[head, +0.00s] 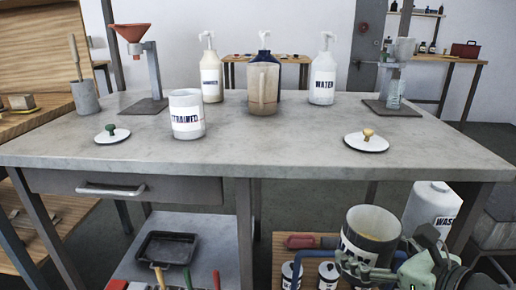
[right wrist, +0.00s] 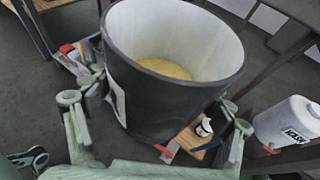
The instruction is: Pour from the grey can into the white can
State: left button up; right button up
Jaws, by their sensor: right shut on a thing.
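The grey can (head: 371,233) is at the lower right of the head view, in front of the table edge and below the tabletop. My right gripper (head: 385,268) is shut on it. In the right wrist view the grey can (right wrist: 165,110) stands between the fingers of my right gripper (right wrist: 160,122), roughly upright, with yellowish contents inside its pale interior. The white can (head: 187,120), labelled "STRAINED", stands upright and open on the tabletop, left of centre; its contents are hidden. The two cans are well apart. My left gripper is not in view.
On the grey table (head: 270,150) lie a green-knobbed lid (head: 112,135) and a yellow-knobbed lid (head: 366,142). The front centre is clear. A waste jug (head: 431,212) stands below.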

aim_at(186, 105)
jog(key=l+u, duration=0.15)
jog(key=u, duration=1.45)
jog(key=k+l, duration=0.35)
jog(key=k+u, duration=0.05)
jog(key=k, duration=0.05)
